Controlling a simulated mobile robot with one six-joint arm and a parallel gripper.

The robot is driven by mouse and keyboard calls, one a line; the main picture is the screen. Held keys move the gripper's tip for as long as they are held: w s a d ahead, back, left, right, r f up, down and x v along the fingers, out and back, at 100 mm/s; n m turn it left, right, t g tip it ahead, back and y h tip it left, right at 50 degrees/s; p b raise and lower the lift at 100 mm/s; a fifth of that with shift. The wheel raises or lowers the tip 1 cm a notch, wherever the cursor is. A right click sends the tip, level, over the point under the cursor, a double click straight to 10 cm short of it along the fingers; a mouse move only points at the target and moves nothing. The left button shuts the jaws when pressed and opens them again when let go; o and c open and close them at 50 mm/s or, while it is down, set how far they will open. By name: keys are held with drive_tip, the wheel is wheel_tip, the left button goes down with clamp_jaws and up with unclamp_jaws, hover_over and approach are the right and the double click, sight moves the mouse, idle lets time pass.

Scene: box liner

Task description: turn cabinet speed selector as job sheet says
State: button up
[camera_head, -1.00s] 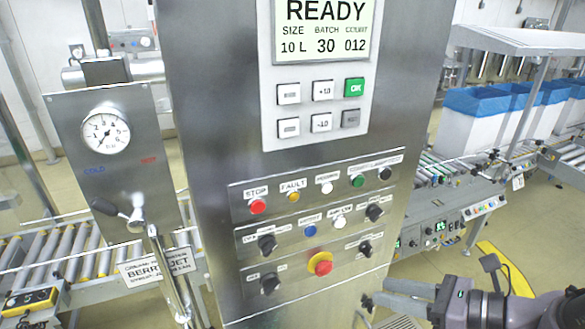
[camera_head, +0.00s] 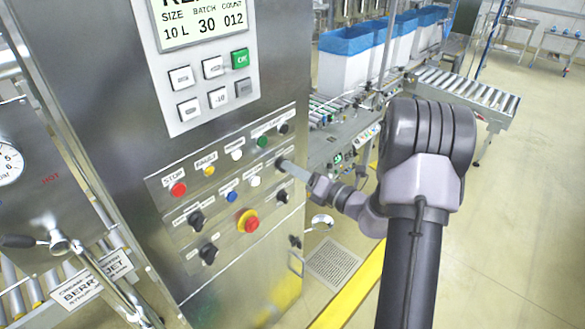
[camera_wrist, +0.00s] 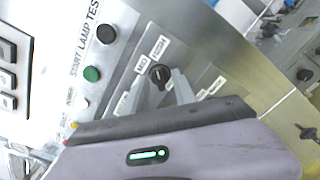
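The grey cabinet panel (camera_head: 225,215) carries several black selector knobs. My gripper (camera_head: 287,165) reaches in from the right. In the wrist view my gripper (camera_wrist: 165,82) has its two grey fingers apart, one on each side of the knob. Contact with the knob cannot be told. No job sheet can be made out.
A red STOP button (camera_head: 178,189), a yellow-ringed red emergency button (camera_head: 248,221) and other buttons and knobs sit close by. A display (camera_head: 203,24) with keys is above. A pressure gauge (camera_head: 8,163) is at left. Conveyors (camera_head: 465,90) with blue-lined boxes stand behind.

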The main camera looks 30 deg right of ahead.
drive_tip(key=shift+w+a, duration=0.2)
drive_tip(key=shift+w, duration=0.15)
clamp_jaws()
drive_tip(key=n+b, duration=0.6)
drive_tip(key=b, duration=0.1)
drive_tip(key=n+b, duration=0.6)
drive_tip(key=b, duration=0.1)
drive_tip(key=n+b, duration=0.5)
drive_tip(key=b, duration=0.2)
drive_tip(key=shift+s+a+n, duration=0.1)
drive_tip(key=shift+a+n, duration=0.15)
drive_tip(key=shift+n, duration=0.15)
drive_tip(key=shift+b, duration=0.35)
